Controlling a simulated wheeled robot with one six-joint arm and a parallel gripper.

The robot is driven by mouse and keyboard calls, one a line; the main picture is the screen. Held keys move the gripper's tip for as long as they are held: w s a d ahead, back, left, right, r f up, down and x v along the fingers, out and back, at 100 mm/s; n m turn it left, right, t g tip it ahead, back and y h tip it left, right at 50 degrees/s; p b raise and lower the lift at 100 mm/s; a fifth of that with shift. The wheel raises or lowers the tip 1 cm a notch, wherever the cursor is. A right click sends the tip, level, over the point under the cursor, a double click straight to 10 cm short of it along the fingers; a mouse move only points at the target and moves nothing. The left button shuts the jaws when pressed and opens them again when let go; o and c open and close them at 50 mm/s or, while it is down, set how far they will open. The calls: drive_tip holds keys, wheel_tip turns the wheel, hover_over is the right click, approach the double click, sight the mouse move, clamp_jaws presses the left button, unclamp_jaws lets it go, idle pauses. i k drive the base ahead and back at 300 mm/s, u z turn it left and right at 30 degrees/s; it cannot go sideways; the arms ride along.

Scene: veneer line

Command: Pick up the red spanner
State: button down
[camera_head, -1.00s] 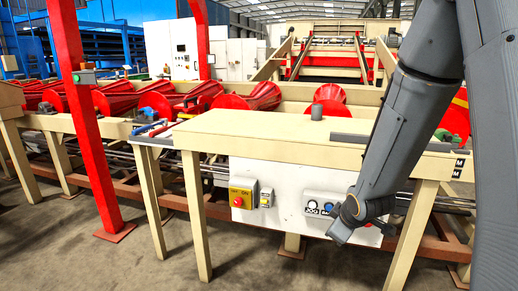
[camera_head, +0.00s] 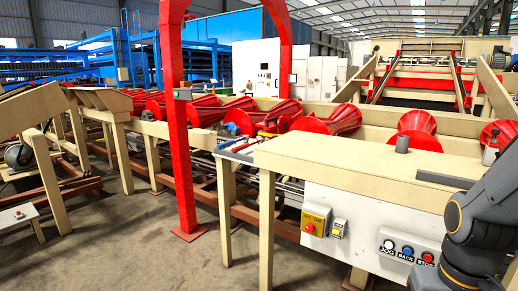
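A small side shelf (camera_head: 232,156) joins the left end of the cream table. My arm's dark joints fill the lower right corner, in front of the control panel. My gripper's fingers do not show.
A red post (camera_head: 177,120) stands left of the shelf. Red conical rollers (camera_head: 330,118) line the conveyor behind. Bare concrete floor (camera_head: 130,245) lies at the front left.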

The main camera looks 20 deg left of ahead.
sight(260, 140)
drive_tip(key=u, duration=0.85)
drive_tip(key=i, duration=0.85)
drive_tip(key=u, duration=1.25)
drive_tip(key=i, duration=1.05)
drive_tip(key=z, duration=0.3)
drive_tip(key=i, duration=1.05)
drive_tip(key=z, duration=1.1)
drive_tip(key=i, duration=0.4)
drive_tip(key=z, duration=0.3)
